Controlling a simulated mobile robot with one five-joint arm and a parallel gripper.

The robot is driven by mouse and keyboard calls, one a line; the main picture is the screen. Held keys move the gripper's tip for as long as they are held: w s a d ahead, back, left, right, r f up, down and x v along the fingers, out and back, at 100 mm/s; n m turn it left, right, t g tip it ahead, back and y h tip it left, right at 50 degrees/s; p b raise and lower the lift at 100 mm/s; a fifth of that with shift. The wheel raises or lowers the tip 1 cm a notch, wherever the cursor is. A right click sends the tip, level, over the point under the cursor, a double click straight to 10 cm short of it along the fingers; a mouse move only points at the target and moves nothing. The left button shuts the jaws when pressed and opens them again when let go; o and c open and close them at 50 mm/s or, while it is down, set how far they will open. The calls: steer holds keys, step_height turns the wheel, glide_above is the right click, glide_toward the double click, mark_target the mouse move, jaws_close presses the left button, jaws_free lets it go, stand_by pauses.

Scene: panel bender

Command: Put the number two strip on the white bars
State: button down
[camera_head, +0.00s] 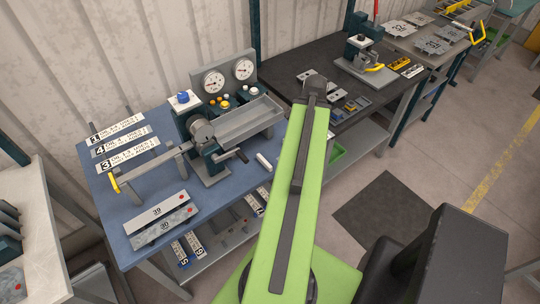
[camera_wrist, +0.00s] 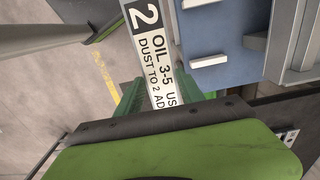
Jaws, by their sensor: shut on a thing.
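The number two strip (camera_wrist: 161,58) is white with a black 2 block and printed lines about oil and dust. It runs down the wrist view between the green fingers of my gripper (camera_wrist: 168,97), which is shut on it. Its lower end is hidden behind my gripper's dark edge. In the head view one white bar (camera_head: 264,161) shows near the bench's right edge. My arm hides the gripper and strip there.
The blue bench (camera_head: 110,195) carries a grey machine (camera_head: 212,150) with gauges and a tray. Several numbered strips (camera_head: 128,156) lie at its left, and grey plates (camera_head: 160,213) at the front. More strips (camera_head: 187,249) lie on the lower shelf. A black bench (camera_head: 345,95) stands behind.

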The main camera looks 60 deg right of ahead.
steer(key=shift+w+d+f+b, duration=0.2)
steer(key=shift+w+f+b, duration=2.75)
steer(key=shift+w+f, duration=0.25)
steer(key=shift+w+d+f+b, duration=0.2)
steer(key=shift+w+f+b, duration=2.75)
steer(key=shift+w+f, duration=0.2)
steer(key=c, duration=0.7)
jaws_free()
steer(key=shift+c, duration=0.2)
steer(key=shift+r, duration=0.1)
step_height(320, 180, up, 12)
steer(key=p, duration=1.2)
steer(key=shift+r, duration=0.1)
